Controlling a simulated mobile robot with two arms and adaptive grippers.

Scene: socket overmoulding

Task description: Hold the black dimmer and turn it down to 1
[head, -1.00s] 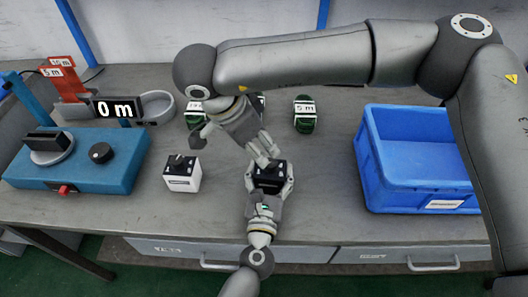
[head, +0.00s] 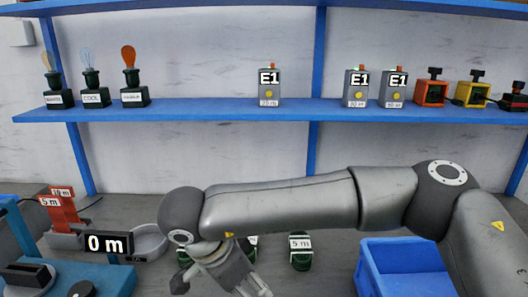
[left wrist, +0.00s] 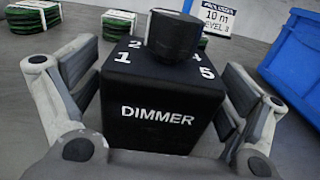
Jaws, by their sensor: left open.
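The black dimmer (left wrist: 160,105) stands upright in the left wrist view. It has a white DIMMER label and a round black knob (left wrist: 173,35) on top. In the head view the dimmer and left gripper are below the frame. My right gripper (head: 245,285) is at the bottom edge of the head view, its fingertips cut off, so its opening cannot be told.
A blue crate (head: 400,246) stands right on the bench. Green cable coils (head: 301,252) lie behind my right gripper. A blue machine with a 0 m display (head: 108,244) is at left. A blue shelf (head: 220,110) holds lamps, grey E1 boxes and coloured switches.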

